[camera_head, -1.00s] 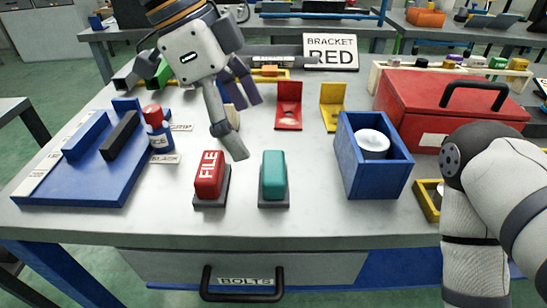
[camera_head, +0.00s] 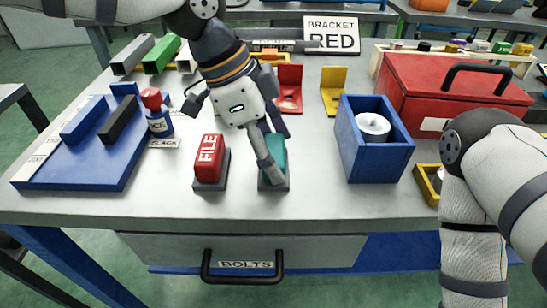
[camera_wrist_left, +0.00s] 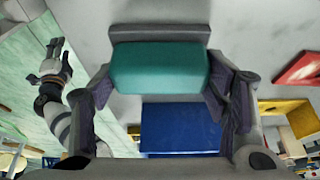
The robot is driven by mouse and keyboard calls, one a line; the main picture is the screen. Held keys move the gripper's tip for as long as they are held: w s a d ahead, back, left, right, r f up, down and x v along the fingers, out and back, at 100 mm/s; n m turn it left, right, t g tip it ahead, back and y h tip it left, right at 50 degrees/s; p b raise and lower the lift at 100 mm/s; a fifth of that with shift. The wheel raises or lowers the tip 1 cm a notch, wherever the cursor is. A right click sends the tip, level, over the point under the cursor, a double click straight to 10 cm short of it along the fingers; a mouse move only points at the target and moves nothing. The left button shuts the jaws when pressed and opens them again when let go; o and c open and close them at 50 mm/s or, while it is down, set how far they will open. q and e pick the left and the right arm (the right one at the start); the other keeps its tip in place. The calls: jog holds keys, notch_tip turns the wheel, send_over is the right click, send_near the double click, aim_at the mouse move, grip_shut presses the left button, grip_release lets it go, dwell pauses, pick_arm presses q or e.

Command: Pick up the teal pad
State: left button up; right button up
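The teal pad (camera_head: 276,150) sits upright on its dark grey base (camera_head: 281,186) on the grey table, right of the red FILE block. My left gripper (camera_head: 268,170) has come down over it from above and partly hides it. In the left wrist view the teal pad (camera_wrist_left: 159,68) lies between the two fingers of my left gripper (camera_wrist_left: 159,85), one on each side. The fingers are spread apart, very near the pad's ends; firm contact is not clear. My right gripper (camera_wrist_left: 52,50) shows small at the left of the left wrist view, its opening unclear.
The red FILE block (camera_head: 208,158) stands close on the left. A blue bin (camera_head: 375,163) with a white roll stands to the right, a red toolbox (camera_head: 425,105) behind it. Red (camera_head: 289,90) and yellow (camera_head: 333,92) brackets stand behind. The table front is clear.

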aim_at(281, 147)
pick_arm(q)
notch_tip(281, 147, up, 3)
jog(key=shift+w, duration=0.1)
jog(key=s+r, duration=0.3)
jog(key=s, duration=0.1)
jog(key=s+d+r+p, duration=0.1)
jog(key=s+r, duration=0.2)
jog(key=s, duration=0.2)
jog(key=s+d+r, duration=0.1)
jog(key=s+r, duration=0.3)
jog(key=s, duration=0.1)
jog(key=shift+d+p, duration=0.25)
jog(key=shift+p, duration=0.15)
pick_arm(e)
jog(key=w+r, duration=0.1)
jog(key=w+r+t, duration=0.1)
jog(key=shift+w+r, duration=0.2)
jog(key=shift+w, duration=0.1)
